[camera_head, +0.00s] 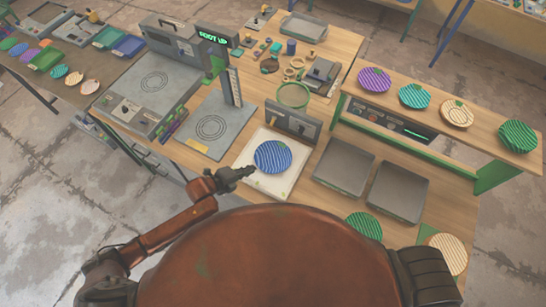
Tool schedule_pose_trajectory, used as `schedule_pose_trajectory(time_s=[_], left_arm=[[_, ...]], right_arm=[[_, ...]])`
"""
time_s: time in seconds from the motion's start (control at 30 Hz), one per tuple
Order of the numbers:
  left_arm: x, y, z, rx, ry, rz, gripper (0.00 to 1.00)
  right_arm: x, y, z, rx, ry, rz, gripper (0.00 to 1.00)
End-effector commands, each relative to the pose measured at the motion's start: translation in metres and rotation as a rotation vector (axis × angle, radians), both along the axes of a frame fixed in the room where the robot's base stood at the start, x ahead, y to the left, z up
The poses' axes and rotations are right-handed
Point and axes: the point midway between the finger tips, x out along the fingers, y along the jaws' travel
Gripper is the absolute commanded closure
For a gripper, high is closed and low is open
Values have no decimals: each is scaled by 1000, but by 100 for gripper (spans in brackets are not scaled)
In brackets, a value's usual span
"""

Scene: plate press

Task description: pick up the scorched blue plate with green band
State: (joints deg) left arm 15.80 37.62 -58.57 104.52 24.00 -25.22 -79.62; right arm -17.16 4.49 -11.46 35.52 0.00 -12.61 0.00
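A round blue plate (273,157) with pale stripes lies on a whitish square board (289,189) in the middle of the table. I cannot make out a green band or scorch marks on it at this size. My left gripper (248,171) is at the plate's lower left edge, its dark fingers pointing right. I cannot tell whether the fingers touch the plate or how far apart they are. My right gripper is not in view.
Two grey trays (342,168) (399,193) stand right of the board. A raised shelf (480,122) holds purple, teal, cream and green plates. A green plate (363,225) and a cream plate (447,252) lie near the front. A press machine (152,84) stands left.

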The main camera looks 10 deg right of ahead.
Motion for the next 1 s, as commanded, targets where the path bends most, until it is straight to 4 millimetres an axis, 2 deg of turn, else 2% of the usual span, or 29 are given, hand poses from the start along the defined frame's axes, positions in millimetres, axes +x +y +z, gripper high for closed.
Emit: schedule_pose_trajectory(time_s=[0.17, 0.33, 0.6, 0.73, 1.0], left_arm=[[12, -17, -11, -3, 1, 3, 94], [21, -28, -23, -3, 0, 3, 94], [22, -30, -27, -1, 0, 2, 94], [22, -30, -27, -1, 0, 2, 100], [22, -30, -27, -1, 1, 2, 100]], right_arm=[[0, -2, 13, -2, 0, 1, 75], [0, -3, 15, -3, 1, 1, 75], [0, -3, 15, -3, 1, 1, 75], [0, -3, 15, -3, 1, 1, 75], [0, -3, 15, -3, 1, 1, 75]])
